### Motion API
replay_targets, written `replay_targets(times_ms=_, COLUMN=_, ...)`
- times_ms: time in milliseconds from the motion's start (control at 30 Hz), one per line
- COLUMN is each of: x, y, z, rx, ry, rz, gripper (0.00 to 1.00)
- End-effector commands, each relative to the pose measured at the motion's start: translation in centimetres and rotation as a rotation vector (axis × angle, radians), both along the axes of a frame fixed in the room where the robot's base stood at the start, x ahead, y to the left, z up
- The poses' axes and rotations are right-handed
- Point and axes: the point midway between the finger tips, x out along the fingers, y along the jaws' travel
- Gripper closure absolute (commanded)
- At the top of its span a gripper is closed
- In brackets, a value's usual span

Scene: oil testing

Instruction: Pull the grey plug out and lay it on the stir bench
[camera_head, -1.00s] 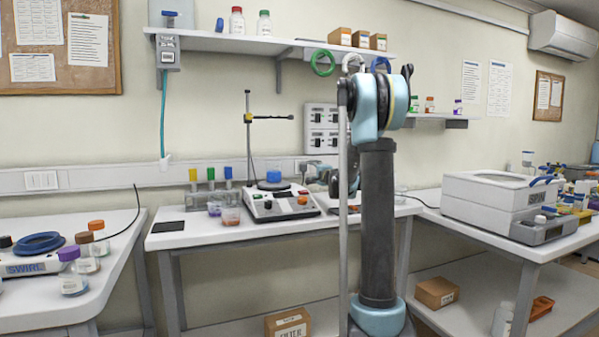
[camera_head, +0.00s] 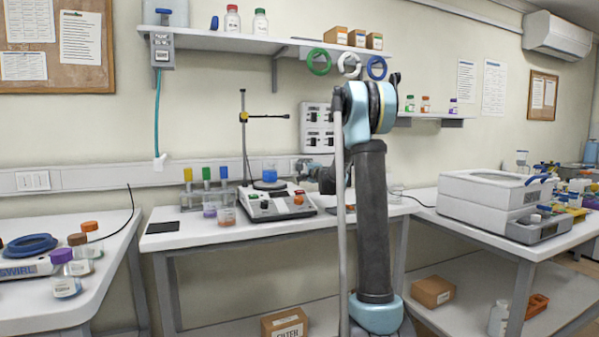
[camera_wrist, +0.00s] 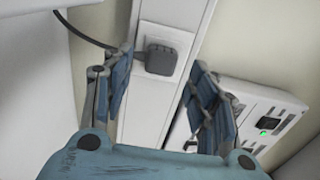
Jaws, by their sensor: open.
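The grey plug (camera_wrist: 161,58) sits in a white socket on the wall trunking in the wrist view, with a dark cable running off to the upper left. My gripper (camera_wrist: 160,66) is open and empty, with one blue finger on each side of the plug. I cannot tell how deep the plug lies between the fingertips. In the head view my gripper (camera_head: 310,168) is near the wall behind the stir bench (camera_head: 215,237), and the plug cannot be made out there. The bench carries a stirrer (camera_head: 277,203) with a blue-filled beaker.
A dark flat pad (camera_head: 163,227) lies at the bench's left. Small tubs (camera_head: 227,216) and capped tubes stand left of the stirrer. A clamp stand (camera_head: 243,135) rises behind it. A switch box (camera_wrist: 262,120) is right of my gripper in the wrist view. The bench's front left is clear.

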Motion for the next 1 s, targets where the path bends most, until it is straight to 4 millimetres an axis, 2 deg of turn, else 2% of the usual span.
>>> replay_targets(times_ms=200, x=2.4, y=0.8, z=0.0, rx=0.000, ry=0.000, rz=0.000, gripper=0.47)
replay_targets(times_ms=400, x=3.7, y=1.2, z=0.0, rx=0.000, ry=0.000, rz=0.000, gripper=0.47)
replay_targets(times_ms=1000, x=4.1, y=1.3, z=0.0, rx=0.000, ry=0.000, rz=-0.001, gripper=0.47)
